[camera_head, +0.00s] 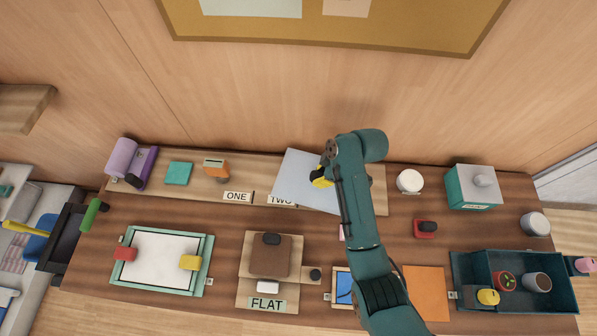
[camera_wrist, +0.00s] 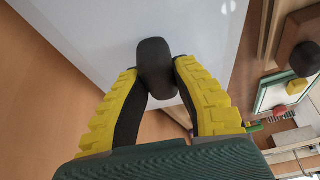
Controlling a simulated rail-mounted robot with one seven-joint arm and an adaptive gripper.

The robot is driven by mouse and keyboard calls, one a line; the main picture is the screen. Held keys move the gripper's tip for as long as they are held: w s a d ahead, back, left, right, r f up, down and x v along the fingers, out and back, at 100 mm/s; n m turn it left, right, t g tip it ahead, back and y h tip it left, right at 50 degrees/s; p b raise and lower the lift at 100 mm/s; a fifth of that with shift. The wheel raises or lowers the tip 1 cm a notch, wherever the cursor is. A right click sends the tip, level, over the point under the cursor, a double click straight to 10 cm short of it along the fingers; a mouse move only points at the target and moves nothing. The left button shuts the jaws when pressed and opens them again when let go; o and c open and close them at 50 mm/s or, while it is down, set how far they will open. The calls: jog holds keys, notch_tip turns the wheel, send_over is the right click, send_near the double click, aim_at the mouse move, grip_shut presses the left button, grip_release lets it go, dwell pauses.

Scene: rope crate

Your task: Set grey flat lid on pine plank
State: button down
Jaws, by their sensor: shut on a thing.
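The grey flat lid (camera_head: 300,170) is a thin pale sheet over the right part of a long light wooden plank (camera_head: 190,187), apparently the pine plank, at the back of the table. My gripper (camera_head: 321,178), with yellow fingers, is over the lid. In the wrist view, my gripper (camera_wrist: 157,80) is shut on the black knob (camera_wrist: 155,65) of the grey lid (camera_wrist: 90,30). The lid looks turned at an angle to the plank. I cannot tell if it touches the plank. The lid and my arm hide part of the plank and the "TWO" label (camera_head: 281,200).
The plank also bears a "ONE" label (camera_head: 237,197), an orange block (camera_head: 216,170) and a teal square (camera_head: 179,173). A "FLAT" board (camera_head: 285,298) with a brown plate (camera_head: 270,258) stands in front. A white round thing (camera_head: 409,181) is right of my arm.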

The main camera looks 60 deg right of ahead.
jog(key=shift+s+d, duration=0.1)
jog(key=shift+s, duration=0.05)
jog(key=shift+r+p, duration=0.15)
jog(key=shift+p, duration=0.2)
jog(key=shift+f+b, duration=1.75)
jog(key=shift+f, duration=1.35)
jog(key=shift+f+b, duration=0.35)
jog(key=shift+f, duration=0.15)
jog(key=c, duration=0.9)
grip_release()
jog(key=v, duration=1.2)
